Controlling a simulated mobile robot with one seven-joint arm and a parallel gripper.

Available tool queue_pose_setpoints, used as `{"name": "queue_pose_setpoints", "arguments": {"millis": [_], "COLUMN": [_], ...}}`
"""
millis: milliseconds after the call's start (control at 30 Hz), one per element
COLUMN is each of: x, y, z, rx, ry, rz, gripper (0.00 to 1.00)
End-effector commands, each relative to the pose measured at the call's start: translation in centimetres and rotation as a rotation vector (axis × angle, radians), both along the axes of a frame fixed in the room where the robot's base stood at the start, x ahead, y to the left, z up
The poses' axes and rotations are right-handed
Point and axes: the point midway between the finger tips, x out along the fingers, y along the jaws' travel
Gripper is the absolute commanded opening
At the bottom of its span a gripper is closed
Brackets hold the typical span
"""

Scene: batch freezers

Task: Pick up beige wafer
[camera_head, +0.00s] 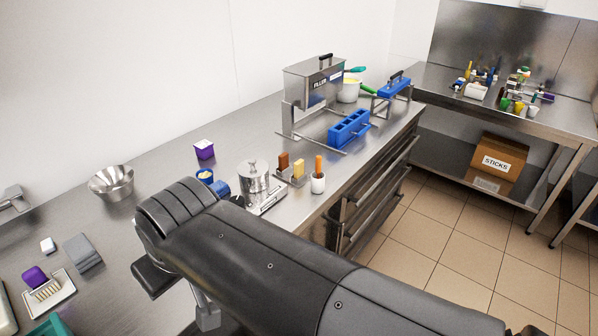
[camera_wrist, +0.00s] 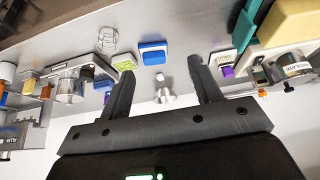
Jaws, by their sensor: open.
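Small beige strips that look like wafers (camera_head: 47,291) lie on a white tray (camera_head: 64,298) at the lower left of the head view, beside a purple block (camera_head: 34,276). I cannot tell single wafers apart there. In the wrist view a small white tray (camera_wrist: 213,61) with a purple item (camera_wrist: 227,71) shows right of my fingers; a wafer on it is too small to make out. My gripper (camera_wrist: 161,66) is open and empty, its two dark fingers spread above the counter.
A steel bowl (camera_head: 112,180), a grey block (camera_head: 82,253) and a purple tub (camera_head: 204,150) stand on the steel counter. A pot on a scale (camera_head: 254,178) and a blue mould (camera_head: 349,130) are farther along. A blue block (camera_wrist: 153,53) is near my fingers in the wrist view.

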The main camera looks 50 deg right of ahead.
Motion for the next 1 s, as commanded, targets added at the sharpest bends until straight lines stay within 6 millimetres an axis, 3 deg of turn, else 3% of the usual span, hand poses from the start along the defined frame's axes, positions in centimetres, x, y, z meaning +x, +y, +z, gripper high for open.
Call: {"name": "queue_pose_setpoints", "arguments": {"millis": [167,467,767,1000], "x": [1.9,9.3,16.0,19.6], "y": [-1.2,-7.1,-16.0,-25.3], "z": [1.2,4.1,4.4,2.9], "rx": [-0.042,-0.163,-0.204,-0.183], "ry": [0.032,0.167,0.311,0.405], "rz": [-0.012,-0.026,-0.015,-0.002], "gripper": [0.58,0.58,0.58,0.58]}}
